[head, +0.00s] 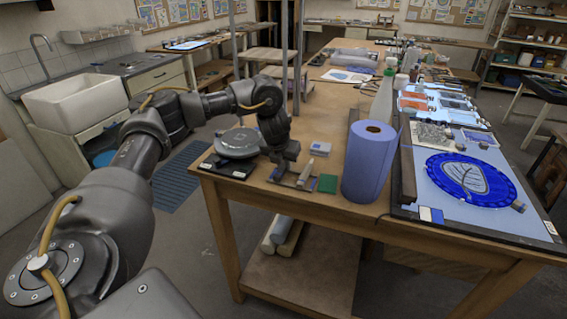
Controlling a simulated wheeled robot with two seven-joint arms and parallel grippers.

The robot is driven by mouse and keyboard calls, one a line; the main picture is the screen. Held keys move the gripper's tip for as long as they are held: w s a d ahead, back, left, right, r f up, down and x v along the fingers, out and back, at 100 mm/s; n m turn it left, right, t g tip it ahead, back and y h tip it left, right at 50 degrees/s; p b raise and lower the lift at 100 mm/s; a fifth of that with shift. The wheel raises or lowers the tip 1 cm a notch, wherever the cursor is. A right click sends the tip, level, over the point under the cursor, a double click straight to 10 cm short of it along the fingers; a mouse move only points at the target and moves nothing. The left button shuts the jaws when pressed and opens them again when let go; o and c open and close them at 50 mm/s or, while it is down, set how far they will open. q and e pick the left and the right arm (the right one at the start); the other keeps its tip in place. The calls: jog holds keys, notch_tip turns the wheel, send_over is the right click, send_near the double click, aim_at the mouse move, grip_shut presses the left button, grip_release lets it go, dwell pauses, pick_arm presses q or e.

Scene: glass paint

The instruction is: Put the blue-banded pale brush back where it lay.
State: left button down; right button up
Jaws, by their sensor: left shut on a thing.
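My left gripper (285,168) reaches in from the left and points down over the near left part of the wooden table (258,196). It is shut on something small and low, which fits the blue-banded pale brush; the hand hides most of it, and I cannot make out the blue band. A narrow dark tray (292,183) lies under and beside the fingertips. A pale, pointed piece (306,172) shows just right of the fingers at the tray; I cannot tell whether it is part of the brush. My right gripper is not in view.
A round grey turntable (237,143) stands left of the gripper. A blue-and-white box (321,148), a green square (327,184) and a tall blue paper roll (370,161) stand to the right. Farther right is a board with a blue leaf disc (466,180). The table's front edge is close.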

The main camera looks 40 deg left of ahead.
pick_arm(q)
jog(key=shift+f, duration=0.3)
jog(key=c, duration=1.2)
grip_release()
jog(key=shift+r, duration=0.1)
jog(key=shift+s+r, duration=0.1)
jog(key=shift+r, duration=0.15)
jog(key=p+v, duration=0.2)
jog(key=v, duration=0.8)
jog(key=shift+d, duration=0.1)
